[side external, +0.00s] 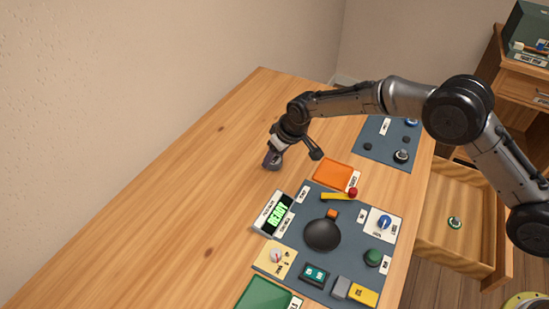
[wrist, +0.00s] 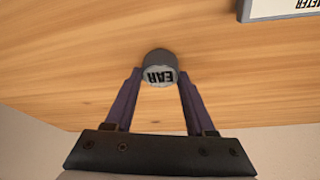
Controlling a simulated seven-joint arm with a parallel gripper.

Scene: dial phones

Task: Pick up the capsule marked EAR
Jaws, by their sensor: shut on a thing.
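The capsule marked EAR (wrist: 160,68) is a dark grey round piece with a pale face and black letters, seen upside down in the wrist view. My gripper (wrist: 159,80) has its two purple fingers on either side of it, shut on it. In the side external view my gripper (side external: 272,160) is over the bare wood left of the orange tray. There the capsule is mostly hidden by the fingers, and I cannot tell whether it touches the table.
The wooden table (side external: 190,215) is clear to the left. An orange tray (side external: 334,174), a display box reading READY (side external: 273,214) and a blue-grey mat (side external: 345,262) with a black round object (side external: 322,235) lie to the right. An open drawer (side external: 455,245) is beyond the table edge.

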